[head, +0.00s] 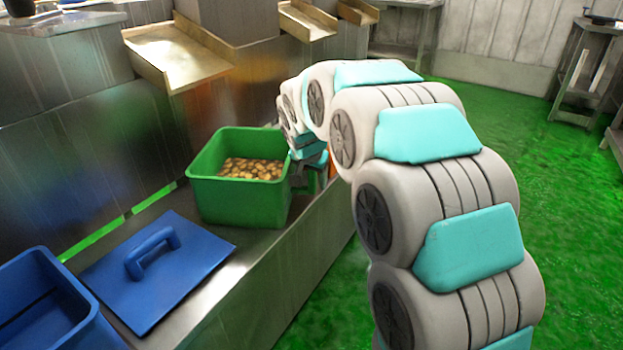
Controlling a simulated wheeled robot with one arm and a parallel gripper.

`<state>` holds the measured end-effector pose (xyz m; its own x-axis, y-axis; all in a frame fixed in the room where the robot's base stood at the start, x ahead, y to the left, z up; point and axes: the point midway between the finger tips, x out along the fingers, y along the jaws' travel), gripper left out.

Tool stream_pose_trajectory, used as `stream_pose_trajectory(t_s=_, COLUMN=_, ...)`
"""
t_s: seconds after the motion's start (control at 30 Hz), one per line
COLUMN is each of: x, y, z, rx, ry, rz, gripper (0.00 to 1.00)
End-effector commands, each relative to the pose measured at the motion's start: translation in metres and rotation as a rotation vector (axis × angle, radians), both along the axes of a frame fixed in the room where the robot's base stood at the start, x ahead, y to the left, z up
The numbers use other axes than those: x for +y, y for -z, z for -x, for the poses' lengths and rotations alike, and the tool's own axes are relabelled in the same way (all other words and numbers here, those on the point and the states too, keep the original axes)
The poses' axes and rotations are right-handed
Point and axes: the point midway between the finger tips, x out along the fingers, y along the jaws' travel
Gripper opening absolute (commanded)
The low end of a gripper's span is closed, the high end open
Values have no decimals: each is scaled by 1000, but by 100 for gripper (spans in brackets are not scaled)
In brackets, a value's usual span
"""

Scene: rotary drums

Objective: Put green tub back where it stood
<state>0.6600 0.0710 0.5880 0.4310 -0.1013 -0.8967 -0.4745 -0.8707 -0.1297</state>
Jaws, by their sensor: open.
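The green tub (237,201) stands upright on the metal shelf, under the line of chutes. It holds many small brown, nut-like pieces (251,169). My arm reaches in from the right, and my gripper (306,172) is at the tub's right side, close to its rim. The gripper is partly hidden behind my own arm, and its fingertips are hard to make out. I cannot tell whether it touches the tub.
A blue lid with a handle (165,270) lies flat on the shelf (262,262), left of the tub. A blue tub (45,305) stands at the lower left. Metal chutes (178,57) jut out above. Green floor (555,170) lies open to the right.

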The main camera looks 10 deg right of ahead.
Motion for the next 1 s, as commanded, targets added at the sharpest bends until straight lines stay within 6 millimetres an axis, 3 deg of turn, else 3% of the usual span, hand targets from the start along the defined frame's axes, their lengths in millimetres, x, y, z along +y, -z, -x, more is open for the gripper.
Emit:
stream_pose_trajectory(t_s=0.27, x=3, y=-27, z=12, rx=-3, ry=-1, rz=-1, gripper=65)
stream_pose_trajectory(t_s=0.7, x=11, y=-100, z=47, rx=-5, ry=0, rz=-1, gripper=65)
stream_pose_trajectory(t_s=1.0, x=11, y=-106, z=54, rx=4, ry=-2, rz=1, gripper=65)
